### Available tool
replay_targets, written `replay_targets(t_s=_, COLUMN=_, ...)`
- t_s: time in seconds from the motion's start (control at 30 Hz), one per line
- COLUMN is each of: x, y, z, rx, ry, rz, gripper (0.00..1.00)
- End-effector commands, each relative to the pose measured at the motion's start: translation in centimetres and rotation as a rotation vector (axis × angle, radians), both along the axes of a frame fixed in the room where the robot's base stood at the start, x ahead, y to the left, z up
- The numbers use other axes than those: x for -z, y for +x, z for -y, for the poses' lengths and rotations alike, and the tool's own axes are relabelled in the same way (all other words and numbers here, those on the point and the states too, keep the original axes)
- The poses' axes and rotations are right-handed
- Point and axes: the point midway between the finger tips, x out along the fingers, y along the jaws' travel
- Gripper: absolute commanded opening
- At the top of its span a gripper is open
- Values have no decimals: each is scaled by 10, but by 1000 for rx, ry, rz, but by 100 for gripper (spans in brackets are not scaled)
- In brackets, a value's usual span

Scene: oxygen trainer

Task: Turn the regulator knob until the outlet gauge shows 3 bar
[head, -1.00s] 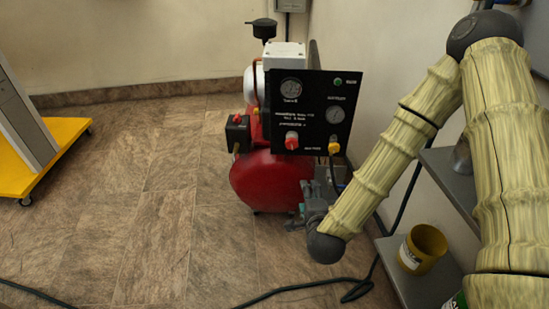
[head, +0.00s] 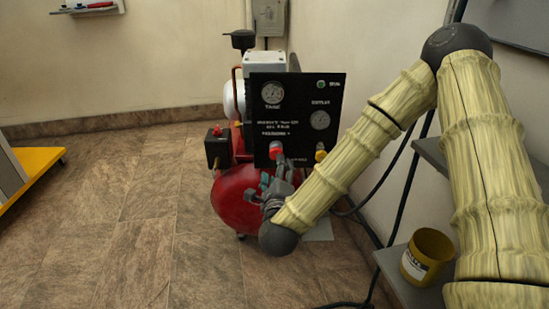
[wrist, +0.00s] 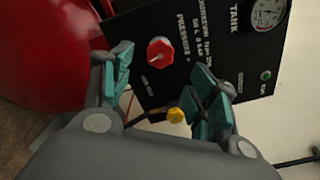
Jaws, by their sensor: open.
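The red regulator knob (head: 276,148) is on the lower left of the black panel (head: 292,135). In the wrist view the knob (wrist: 160,52) shows a pale pointer mark and lies between the spread fingers' directions, beyond the tips. My gripper (head: 279,172) is open and empty, just below and in front of the knob; in the wrist view its teal-padded fingers (wrist: 170,76) stand apart. I see no contact with the knob. The outlet gauge (head: 320,120) is at the panel's right; its needle is too small to read. I cannot make it out in the wrist view.
The tank gauge (head: 272,93) is at the panel's upper left. The red tank (head: 232,200) is below. A yellow-brown cup (head: 428,252) stands on a shelf at right.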

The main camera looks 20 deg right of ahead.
Motion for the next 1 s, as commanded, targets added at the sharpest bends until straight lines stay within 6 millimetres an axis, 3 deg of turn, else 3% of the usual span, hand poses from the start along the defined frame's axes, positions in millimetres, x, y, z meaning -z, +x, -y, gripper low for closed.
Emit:
replay_targets(t_s=0.3, x=2, y=50, z=15, rx=1, ry=-2, rz=3, gripper=59)
replay_targets(t_s=0.5, x=1, y=73, z=21, rx=1, ry=-1, rz=1, gripper=59)
replay_targets(t_s=1.0, x=0, y=84, z=24, rx=-1, ry=-1, rz=-1, gripper=57)
